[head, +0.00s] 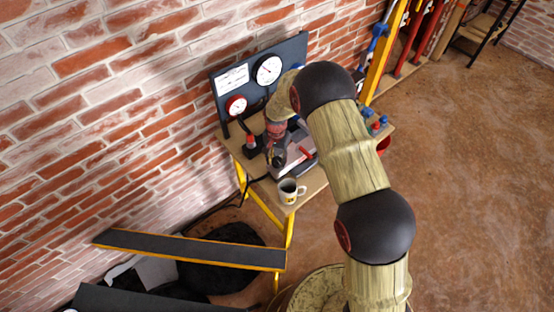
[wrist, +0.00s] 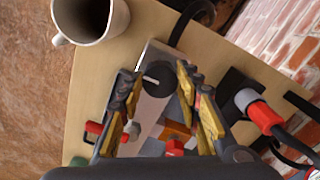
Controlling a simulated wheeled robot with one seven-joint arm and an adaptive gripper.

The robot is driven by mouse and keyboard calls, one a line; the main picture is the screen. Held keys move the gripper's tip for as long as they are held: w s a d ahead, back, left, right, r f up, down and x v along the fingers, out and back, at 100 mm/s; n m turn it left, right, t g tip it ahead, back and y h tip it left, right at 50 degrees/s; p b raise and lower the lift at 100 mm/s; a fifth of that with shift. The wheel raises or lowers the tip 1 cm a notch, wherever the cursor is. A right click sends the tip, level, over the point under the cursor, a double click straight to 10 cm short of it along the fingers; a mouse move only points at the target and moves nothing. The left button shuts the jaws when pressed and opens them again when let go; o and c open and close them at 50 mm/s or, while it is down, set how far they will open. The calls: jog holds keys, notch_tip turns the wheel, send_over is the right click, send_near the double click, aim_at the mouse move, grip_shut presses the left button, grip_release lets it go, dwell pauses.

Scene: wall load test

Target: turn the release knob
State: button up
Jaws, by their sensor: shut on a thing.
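The release knob (wrist: 160,74) shows in the wrist view as a dark round knob with a pale pointer line, at the end of a grey metal body (wrist: 149,108). My gripper (wrist: 160,78) has one finger on each side of the knob and is shut on it. The right finger covers part of the knob. In the head view my gripper (head: 276,158) points down over the equipment on the small wooden table (head: 312,192). The knob cannot be made out there.
A mug (wrist: 92,18) stands close to my gripper; it also shows at the table's front corner (head: 288,191). A red-capped fitting with a cable (wrist: 262,115) is on the right. A dark gauge panel (head: 290,52) stands behind, against the brick wall.

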jog(key=n+b, duration=0.1)
jog(key=n, duration=0.3)
jog(key=shift+n, duration=0.3)
jog(key=n+b, duration=0.1)
jog(key=n, duration=0.3)
jog(key=shift+n, duration=0.3)
jog(key=n+b, duration=0.1)
jog(key=n, duration=0.3)
jog(key=shift+d+n, duration=0.1)
jog(key=shift+n, duration=2.3)
jog(key=o, duration=1.1)
jog(key=shift+o, duration=0.2)
